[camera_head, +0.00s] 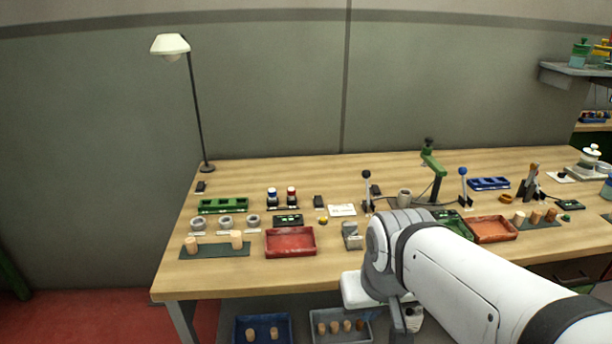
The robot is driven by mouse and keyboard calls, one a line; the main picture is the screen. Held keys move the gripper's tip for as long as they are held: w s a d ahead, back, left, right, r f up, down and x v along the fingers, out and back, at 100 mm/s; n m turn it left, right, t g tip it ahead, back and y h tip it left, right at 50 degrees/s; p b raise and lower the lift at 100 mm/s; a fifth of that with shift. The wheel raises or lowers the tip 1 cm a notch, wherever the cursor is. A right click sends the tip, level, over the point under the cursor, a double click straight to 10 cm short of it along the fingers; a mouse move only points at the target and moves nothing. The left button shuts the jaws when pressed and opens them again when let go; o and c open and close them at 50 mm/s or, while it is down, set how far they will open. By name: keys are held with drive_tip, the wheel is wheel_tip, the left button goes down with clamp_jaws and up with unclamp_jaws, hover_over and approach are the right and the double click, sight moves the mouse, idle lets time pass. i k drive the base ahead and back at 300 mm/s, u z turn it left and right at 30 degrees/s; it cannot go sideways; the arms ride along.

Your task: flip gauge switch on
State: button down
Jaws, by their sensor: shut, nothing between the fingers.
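The gauge is hard to make out at this size. A small dark box with a green display (288,219) lies on the left half of the table and may be it. A small black box (318,201) stands just behind and right of it, and another black box (201,187) is by the lamp foot. I cannot tell which holds the gauge switch, or its position. My gripper (406,324) hangs low at the table's front edge, right of these boxes and apart from them. It is shut and empty, partly hidden by my white arm.
A red tray (290,254), a grey block (352,241) and a green mat (215,251) with cork stoppers lie near the table's front. Levers (366,190) and a green press (432,164) stand farther back. A tall lamp (196,100) rises at the left. Bins sit below.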

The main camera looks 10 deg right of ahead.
sight(319, 200)
drive_tip(key=i, duration=1)
